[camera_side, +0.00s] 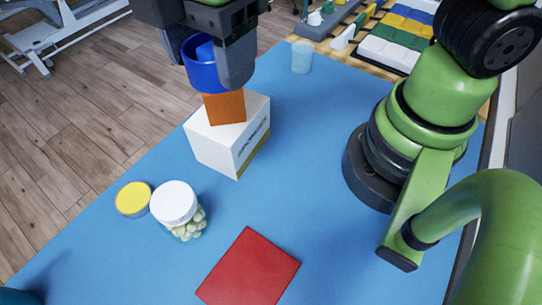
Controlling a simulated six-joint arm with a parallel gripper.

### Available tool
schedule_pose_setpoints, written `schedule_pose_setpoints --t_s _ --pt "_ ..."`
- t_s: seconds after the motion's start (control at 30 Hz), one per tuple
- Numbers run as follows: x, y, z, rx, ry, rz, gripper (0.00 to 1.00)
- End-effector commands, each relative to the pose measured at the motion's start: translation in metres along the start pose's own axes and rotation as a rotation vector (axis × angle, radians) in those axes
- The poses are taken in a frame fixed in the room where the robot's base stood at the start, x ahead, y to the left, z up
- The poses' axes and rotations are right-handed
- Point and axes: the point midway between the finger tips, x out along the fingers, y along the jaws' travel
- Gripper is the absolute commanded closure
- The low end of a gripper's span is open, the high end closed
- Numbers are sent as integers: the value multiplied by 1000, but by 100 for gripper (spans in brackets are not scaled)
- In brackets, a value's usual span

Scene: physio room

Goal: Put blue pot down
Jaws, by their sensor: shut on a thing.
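The blue pot (203,76) is between the fingers of my gripper (205,58), which is shut on it. The near finger covers the pot's right side. The pot is in the upper left of the side view, over the back left part of a white box (210,149). An orange block (225,108) shows just below the pot, against the top of the box. I cannot tell whether the pot touches the orange block.
A blue mat (316,170) covers the table. A red square (248,268) lies at the front. A white-lidded jar (176,204) and a yellow-topped round thing (133,199) stand at left. A pale cup (302,57) stands at the back. The mat's middle is clear.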

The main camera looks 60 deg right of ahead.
Motion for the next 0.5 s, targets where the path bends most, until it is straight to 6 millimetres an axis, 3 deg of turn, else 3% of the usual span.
schedule_pose_setpoints --t_s 0.17,0.5 --pt "0 -21 -21 -226 0 0 67" --pt "43 -20 -20 -227 -4 -4 67"
